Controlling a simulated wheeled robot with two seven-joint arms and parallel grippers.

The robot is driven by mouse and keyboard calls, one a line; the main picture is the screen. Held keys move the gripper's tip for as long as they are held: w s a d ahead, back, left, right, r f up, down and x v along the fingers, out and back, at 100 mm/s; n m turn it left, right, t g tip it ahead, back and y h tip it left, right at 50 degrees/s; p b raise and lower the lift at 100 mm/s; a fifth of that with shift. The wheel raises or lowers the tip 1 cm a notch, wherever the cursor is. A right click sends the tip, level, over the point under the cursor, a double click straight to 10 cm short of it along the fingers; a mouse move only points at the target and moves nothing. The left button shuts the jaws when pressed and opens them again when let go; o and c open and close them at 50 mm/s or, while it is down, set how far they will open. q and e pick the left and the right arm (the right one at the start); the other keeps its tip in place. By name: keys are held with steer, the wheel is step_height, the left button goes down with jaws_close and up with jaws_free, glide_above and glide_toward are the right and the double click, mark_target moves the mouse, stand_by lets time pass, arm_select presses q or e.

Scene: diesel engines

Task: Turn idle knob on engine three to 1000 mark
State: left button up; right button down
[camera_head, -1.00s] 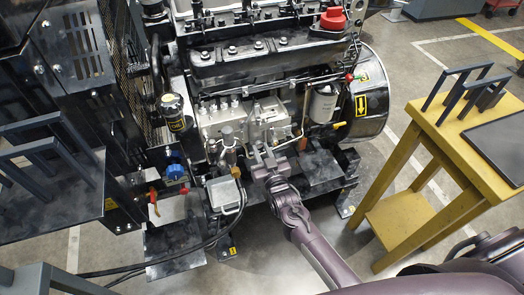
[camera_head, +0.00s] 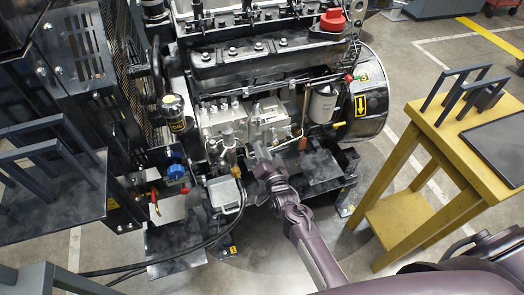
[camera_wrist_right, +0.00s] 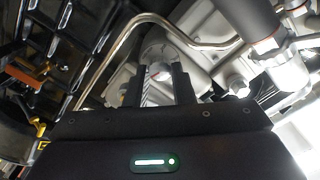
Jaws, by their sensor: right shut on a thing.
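The engine (camera_head: 255,65), a dark block with a grey injection pump (camera_head: 268,122) on its near side, fills the middle of the head view. A yellow "3" label (camera_head: 364,77) is on its round end housing. My right gripper (camera_head: 262,155) reaches up to the lower side of the pump. In the right wrist view my gripper (camera_wrist_right: 165,80) is shut on a pale round knob (camera_wrist_right: 159,70) with a small red mark, between its two dark fingers. The knob's scale and the 1000 mark cannot be read. My left gripper is out of view.
A yellow stand (camera_head: 425,120) with dark handles and a black panel stands to the right. A dark shelf (camera_head: 50,210) is at the left. A metal pipe (camera_wrist_right: 135,28) curves close to the fingers. Black cables (camera_head: 150,262) run along the lower left. Bare floor lies between engine and stand.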

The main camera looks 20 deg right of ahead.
steer(key=shift+f+m, duration=0.1)
steer(key=shift+m, duration=0.2)
stand_by(0.4)
steer(key=c, duration=1.2)
jaws_free()
steer(key=shift+c, duration=0.2)
steer(key=s, duration=0.8)
